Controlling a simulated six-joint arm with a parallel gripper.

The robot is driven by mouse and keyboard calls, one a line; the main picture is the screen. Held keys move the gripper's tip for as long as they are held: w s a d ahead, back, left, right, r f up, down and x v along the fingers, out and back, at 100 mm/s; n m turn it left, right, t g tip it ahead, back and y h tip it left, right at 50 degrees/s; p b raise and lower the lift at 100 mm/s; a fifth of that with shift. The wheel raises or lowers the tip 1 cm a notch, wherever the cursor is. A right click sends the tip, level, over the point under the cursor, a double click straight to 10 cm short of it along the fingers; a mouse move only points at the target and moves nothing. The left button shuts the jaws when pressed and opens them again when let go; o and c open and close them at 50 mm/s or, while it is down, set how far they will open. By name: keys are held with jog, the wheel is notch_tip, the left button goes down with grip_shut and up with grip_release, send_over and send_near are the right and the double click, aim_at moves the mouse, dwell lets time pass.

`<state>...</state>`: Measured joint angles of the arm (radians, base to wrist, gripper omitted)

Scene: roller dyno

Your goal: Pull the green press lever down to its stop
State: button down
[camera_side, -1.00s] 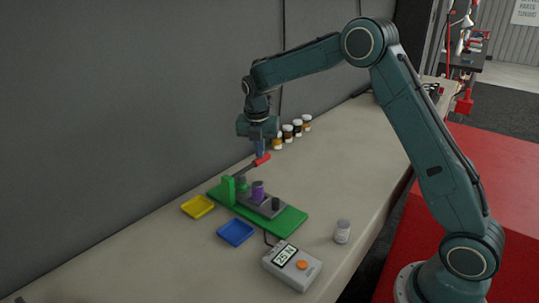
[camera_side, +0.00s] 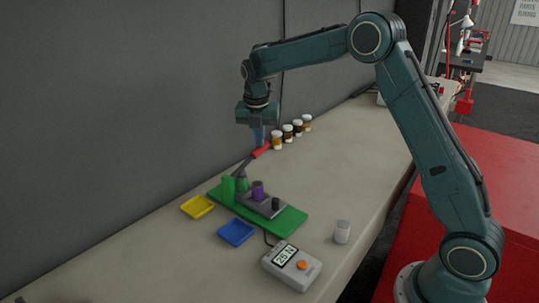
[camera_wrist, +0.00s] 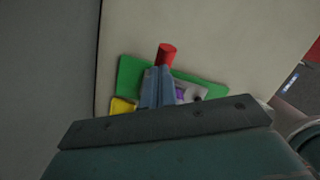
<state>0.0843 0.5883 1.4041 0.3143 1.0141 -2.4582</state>
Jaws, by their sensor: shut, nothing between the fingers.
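The press has a green base (camera_side: 290,222) and a green upright (camera_side: 228,186). Its lever is a dark rod with a red grip (camera_side: 261,151), slanting up to the right. A purple part (camera_side: 258,190) sits on the press's grey block. My gripper (camera_side: 260,143) is shut and empty, pointing down, its fingertips at the red grip. Whether they touch it I cannot tell. In the wrist view the red grip (camera_wrist: 167,53) shows just beyond the shut fingertips (camera_wrist: 159,70), which hide part of the press.
A yellow tray (camera_side: 197,207) and a blue tray (camera_side: 236,232) lie left of the press. A grey meter (camera_side: 292,267) with a lit display and a white-capped jar (camera_side: 342,232) stand in front. Several small jars (camera_side: 290,134) line the wall behind.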

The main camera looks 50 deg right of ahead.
jog(key=shift+w+d+v, duration=0.1)
jog(key=shift+d+v, duration=0.1)
jog(key=shift+v, duration=0.85)
jog(key=shift+w+d+v, duration=0.1)
jog(key=shift+d+v, duration=0.05)
jog(key=shift+v, duration=0.85)
jog(key=shift+w+d+v, duration=0.1)
jog(key=shift+d+v, duration=0.1)
jog(key=shift+v, duration=0.85)
jog(key=shift+r, duration=0.1)
jog(key=s+a+r+m+t, duration=0.1)
jog(key=s+a+r+m, duration=0.1)
jog(key=s+r+m, duration=0.3)
jog(key=s+a+r+m, duration=0.1)
jog(key=s+m, duration=0.2)
jog(key=s, duration=0.4)
jog(key=s+a+r+m+t, duration=0.1)
jog(key=s+a+r+m, duration=0.15)
jog(key=s+m, duration=0.2)
jog(key=s+a+f+m+t+y, duration=0.1)
jog(key=s+a+f+m, duration=0.1)
jog(key=s+m, duration=0.3)
jog(key=s+a+f+m+t+y, duration=0.1)
jog(key=s+m, duration=0.5)
jog(key=s, duration=0.8)
notch_tip(320, 180, down, 3)
jog(key=shift+s+a+r, duration=0.2)
jog(key=shift+s+a, duration=0.1)
jog(key=shift+a, duration=0.3)
